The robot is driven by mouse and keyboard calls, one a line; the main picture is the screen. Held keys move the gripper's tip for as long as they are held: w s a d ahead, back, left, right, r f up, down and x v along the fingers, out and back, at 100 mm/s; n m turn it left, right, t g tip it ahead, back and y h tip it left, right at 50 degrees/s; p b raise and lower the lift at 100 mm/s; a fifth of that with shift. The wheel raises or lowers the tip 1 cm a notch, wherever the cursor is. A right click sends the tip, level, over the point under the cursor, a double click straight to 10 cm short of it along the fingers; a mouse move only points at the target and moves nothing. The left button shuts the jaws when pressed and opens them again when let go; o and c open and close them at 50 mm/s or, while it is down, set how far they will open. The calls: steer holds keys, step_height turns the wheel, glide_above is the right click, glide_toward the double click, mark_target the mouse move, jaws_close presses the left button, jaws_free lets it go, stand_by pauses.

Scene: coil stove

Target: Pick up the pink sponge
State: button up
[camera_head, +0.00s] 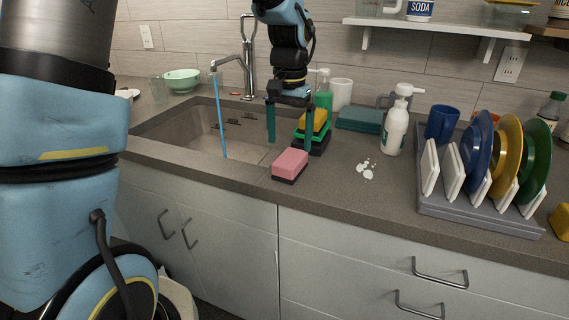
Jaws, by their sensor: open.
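The pink sponge (290,162) lies on the front of the counter, just right of the sink's edge. It has a pink top and a dark underside. My gripper (290,140) hangs pointing down above the right part of the sink, beyond the sponge in this view. Its two teal fingers are spread apart, with nothing seen between them. The right finger shows close in front of or beside a yellow and green sponge stack (312,122); I cannot tell whether they touch.
The sink (170,128) has running water from the faucet (243,60). A green bottle (323,98) stands behind the sponge stack. A white pump bottle (395,125) and a dish rack (470,215) with plates stand to the right. White spots (366,169) mark the open counter between.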

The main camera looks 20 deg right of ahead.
mark_target(290, 157)
steer(key=shift+d+f+p, duration=0.15)
steer(key=shift+f+p, duration=0.85)
steer(key=shift+f, duration=2.25)
steer(key=c, duration=1.3)
step_height(290, 157, up, 10)
steer(key=shift+r+b, duration=0.1)
steer(key=shift+b, duration=1)
